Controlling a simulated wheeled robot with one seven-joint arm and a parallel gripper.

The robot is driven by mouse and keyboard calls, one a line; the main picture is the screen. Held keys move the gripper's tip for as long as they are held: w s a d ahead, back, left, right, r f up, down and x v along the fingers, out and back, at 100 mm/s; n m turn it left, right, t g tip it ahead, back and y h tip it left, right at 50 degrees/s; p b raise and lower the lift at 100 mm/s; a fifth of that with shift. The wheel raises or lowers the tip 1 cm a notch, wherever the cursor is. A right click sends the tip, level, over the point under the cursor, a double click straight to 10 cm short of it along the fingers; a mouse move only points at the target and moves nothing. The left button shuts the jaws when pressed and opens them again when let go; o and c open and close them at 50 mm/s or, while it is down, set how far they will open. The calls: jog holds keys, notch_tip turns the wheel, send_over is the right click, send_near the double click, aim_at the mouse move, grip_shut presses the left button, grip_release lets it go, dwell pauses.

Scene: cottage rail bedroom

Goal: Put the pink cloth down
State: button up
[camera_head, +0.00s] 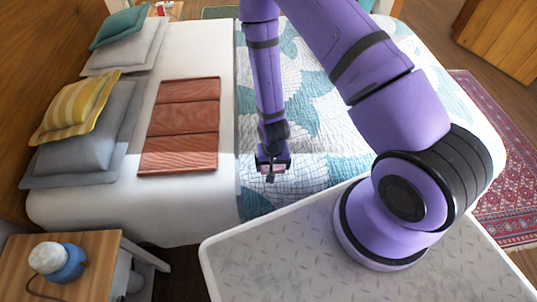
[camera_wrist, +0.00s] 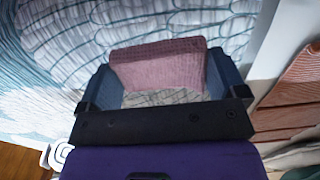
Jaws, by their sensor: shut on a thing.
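The pink cloth (camera_wrist: 158,66) shows in the wrist view as a dusty pink folded piece between the two fingers. My gripper (camera_wrist: 155,84) is shut on it. In the head view my gripper (camera_head: 272,172) hangs at the near side of the bed, over the blue and white quilt (camera_head: 305,130). Only a small pink patch of the cloth shows there between the fingers. The quilt fills the background of the wrist view. I cannot tell how far the cloth is above the quilt.
Grey, yellow and teal pillows (camera_head: 75,130) line the headboard. A wooden nightstand (camera_head: 105,250) with a blue and white lamp (camera_head: 58,262) stands at lower left. Quilt beyond my gripper is clear.

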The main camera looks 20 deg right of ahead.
jog(key=w, duration=0.2)
jog(key=w+d, duration=0.1)
jog(key=w, duration=0.3)
jog(key=shift+w+d+f, duration=0.25)
jog(key=shift+w+f, duration=0.25)
jog(key=shift+w, duration=0.1)
jog(key=shift+f, duration=1.6)
jog(key=o, duration=0.5)
jog(key=shift+f, duration=0.1)
